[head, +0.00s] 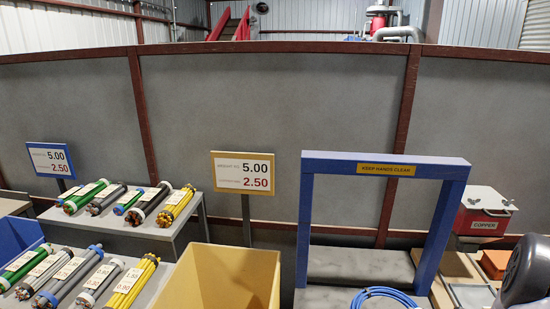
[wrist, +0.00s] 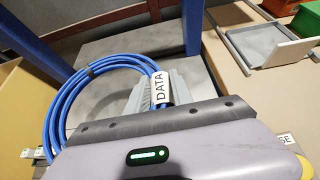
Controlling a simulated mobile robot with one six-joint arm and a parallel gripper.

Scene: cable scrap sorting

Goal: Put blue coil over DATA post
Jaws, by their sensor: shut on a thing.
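My gripper (wrist: 155,90) is shut on the coil beside this tag. In the head view the top of the coil (head: 385,293) shows at the bottom edge, in front of the blue frame. My gripper's fingers are out of the head view. I cannot make out a DATA post in either view.
A blue frame (head: 387,164) marked KEEP HANDS CLEAR stands behind the coil. A yellow bin (head: 234,278) is to its left, with cable bundles on stepped shelves beyond. A red COPPER box (head: 487,216) stands right. A grey tray (wrist: 262,44) lies right in the wrist view.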

